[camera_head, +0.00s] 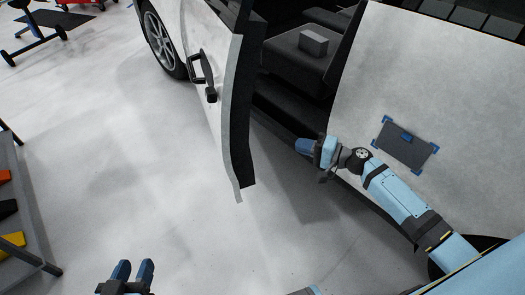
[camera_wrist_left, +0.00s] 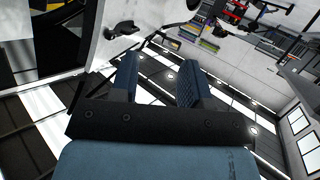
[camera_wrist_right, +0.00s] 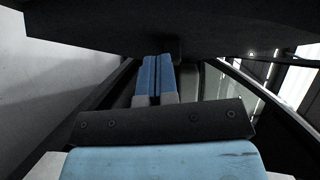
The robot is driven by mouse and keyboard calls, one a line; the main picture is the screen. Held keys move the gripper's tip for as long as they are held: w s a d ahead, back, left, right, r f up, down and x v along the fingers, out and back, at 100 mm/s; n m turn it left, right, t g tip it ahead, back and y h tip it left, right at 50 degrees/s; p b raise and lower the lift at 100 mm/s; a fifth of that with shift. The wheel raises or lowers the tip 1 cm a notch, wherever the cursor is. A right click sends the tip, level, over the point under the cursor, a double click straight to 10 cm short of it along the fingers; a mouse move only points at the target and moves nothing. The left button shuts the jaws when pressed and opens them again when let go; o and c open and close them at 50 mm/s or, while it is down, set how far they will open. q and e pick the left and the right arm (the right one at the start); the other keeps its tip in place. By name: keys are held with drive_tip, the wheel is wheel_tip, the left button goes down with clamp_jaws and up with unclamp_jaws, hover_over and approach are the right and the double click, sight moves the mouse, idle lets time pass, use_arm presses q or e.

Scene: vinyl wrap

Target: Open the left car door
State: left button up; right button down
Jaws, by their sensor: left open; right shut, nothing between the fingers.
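The car door (camera_head: 215,85) stands partly open, swung out from the white car body, with its dark inner edge towards the opening. Its black handle (camera_head: 203,78) is on the outer white face; a dark handle shape (camera_wrist_left: 122,29) also shows in the left wrist view. My left gripper (camera_head: 133,268) is open and empty at the bottom of the head view, well apart from the door. My right gripper (camera_head: 304,146) is at the door opening, to the right of the door's edge and apart from it. Its fingers (camera_wrist_right: 154,78) are together in the right wrist view, with nothing between them.
The dark car interior (camera_head: 300,60) shows through the opening. A white body panel (camera_head: 455,100) with a dark plate (camera_head: 405,144) held by blue corners is beside my right arm. A grey rack (camera_head: 25,215) stands at the left. The floor between rack and door is clear.

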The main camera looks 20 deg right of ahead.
use_arm(q)
drive_tip(key=shift+w+d+f+t+h+b, duration=0.1)
drive_tip(key=shift+w+d+t+h+b, duration=0.25)
drive_tip(key=shift+b, duration=0.7)
use_arm(e)
drive_tip(key=w+a+r+m+y, duration=0.1)
drive_tip(key=w+a, duration=0.8)
drive_tip(key=shift+w+t, duration=0.15)
drive_tip(key=shift+t, duration=0.15)
use_arm(q)
drive_tip(key=shift+s+d, duration=0.15)
